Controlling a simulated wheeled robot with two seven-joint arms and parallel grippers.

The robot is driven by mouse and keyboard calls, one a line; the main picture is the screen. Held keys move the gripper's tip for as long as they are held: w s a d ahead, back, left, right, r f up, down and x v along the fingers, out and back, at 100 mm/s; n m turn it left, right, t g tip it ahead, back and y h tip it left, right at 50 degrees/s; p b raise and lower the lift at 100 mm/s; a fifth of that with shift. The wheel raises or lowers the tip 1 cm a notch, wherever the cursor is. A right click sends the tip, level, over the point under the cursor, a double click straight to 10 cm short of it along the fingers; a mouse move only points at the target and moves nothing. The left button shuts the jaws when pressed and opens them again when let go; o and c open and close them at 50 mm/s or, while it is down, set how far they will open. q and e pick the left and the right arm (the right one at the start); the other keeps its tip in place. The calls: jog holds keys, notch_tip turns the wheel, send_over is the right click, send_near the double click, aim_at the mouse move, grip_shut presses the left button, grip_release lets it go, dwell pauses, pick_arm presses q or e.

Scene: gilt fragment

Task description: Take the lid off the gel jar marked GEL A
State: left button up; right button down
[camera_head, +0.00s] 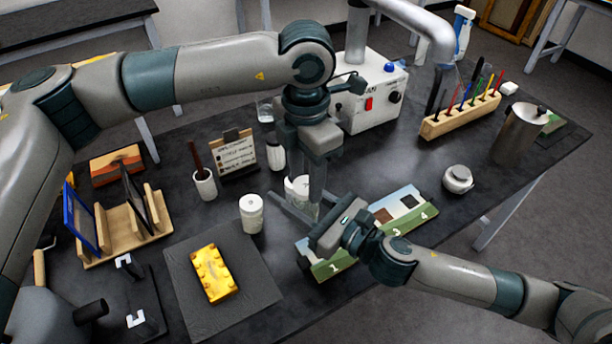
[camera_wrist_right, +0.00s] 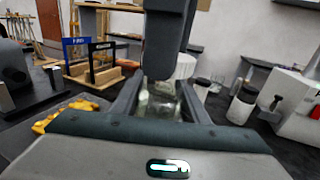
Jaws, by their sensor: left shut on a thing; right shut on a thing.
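A jar with a white lid (camera_head: 294,184) stands between my two grippers, mostly hidden in the head view. The right wrist view shows its clear body (camera_wrist_right: 162,102) between my right gripper's fingers (camera_wrist_right: 155,100), with the ribbed white lid (camera_wrist_right: 184,66) above. My right gripper (camera_head: 298,208) is shut on the jar body from the front side. My left gripper (camera_head: 314,190) comes down from above and is shut on the lid; it also shows in the right wrist view (camera_wrist_right: 165,65). I cannot tell whether lid and body are apart, and no GEL A mark is readable.
A numbered board (camera_head: 410,203) lies under my right gripper. A yellow block (camera_head: 214,273) lies on a dark mat (camera_head: 262,310). A white machine (camera_head: 370,100) stands behind.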

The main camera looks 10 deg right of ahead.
aim_at(306, 185)
pick_arm(q)
jog(key=shift+r, duration=0.15)
jog(key=shift+r, duration=1.9)
pick_arm(e)
jog(key=shift+w+d, duration=0.1)
pick_arm(q)
jog(key=shift+r+p, duration=0.75)
jog(key=shift+p, duration=0.05)
jog(key=shift+r+p, duration=0.4)
pick_arm(e)
jog(key=w+d+r+m+t+h, duration=0.1)
jog(key=w+d+m+t+h, duration=0.1)
jog(key=d, duration=0.8)
jog(key=w+d+r+m+t+h, duration=0.1)
jog(key=w+d+m+t+h, duration=0.1)
jog(key=w+d+m+h, duration=0.3)
jog(key=w+d+h, duration=0.1)
jog(key=d+h, duration=0.2)
jog(key=d, duration=0.3)
jog(key=shift+w+d, duration=0.2)
jog(key=shift+w, duration=0.05)
